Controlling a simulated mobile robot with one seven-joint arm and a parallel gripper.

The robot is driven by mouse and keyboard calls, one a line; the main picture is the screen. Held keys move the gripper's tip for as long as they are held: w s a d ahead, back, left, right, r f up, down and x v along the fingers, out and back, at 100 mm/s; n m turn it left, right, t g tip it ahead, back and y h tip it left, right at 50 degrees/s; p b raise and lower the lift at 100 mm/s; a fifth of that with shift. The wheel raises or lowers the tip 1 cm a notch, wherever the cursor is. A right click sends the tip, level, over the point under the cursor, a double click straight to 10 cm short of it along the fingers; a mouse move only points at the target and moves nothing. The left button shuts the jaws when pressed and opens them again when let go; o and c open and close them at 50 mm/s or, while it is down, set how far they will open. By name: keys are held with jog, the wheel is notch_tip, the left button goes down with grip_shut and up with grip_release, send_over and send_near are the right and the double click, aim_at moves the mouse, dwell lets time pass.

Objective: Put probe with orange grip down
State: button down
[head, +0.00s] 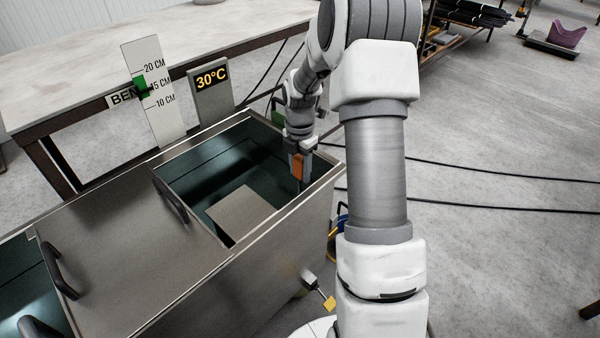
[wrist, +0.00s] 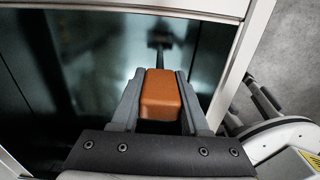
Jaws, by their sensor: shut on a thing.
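The probe's orange grip (head: 299,167) is a block held between the jaws of my gripper (head: 300,157), at the right end of the open tank (head: 325,177). In the wrist view the orange grip (wrist: 161,94) sits between the two grey fingers of my gripper (wrist: 162,78), which are shut on it. The probe's dark shaft (wrist: 160,47) runs on past the grip, over or into the dark tank. Its far end is hard to make out, and I cannot tell whether it touches anything.
A metal lid (head: 130,240) with handles covers the tank's middle. A grey block (head: 240,213) lies in the opening. A 30°C display (head: 211,79) and a centimetre scale board (head: 152,95) stand behind the rim. A long table (head: 110,65) is further back.

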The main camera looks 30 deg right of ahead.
jog(key=shift+c, duration=2)
grip_release()
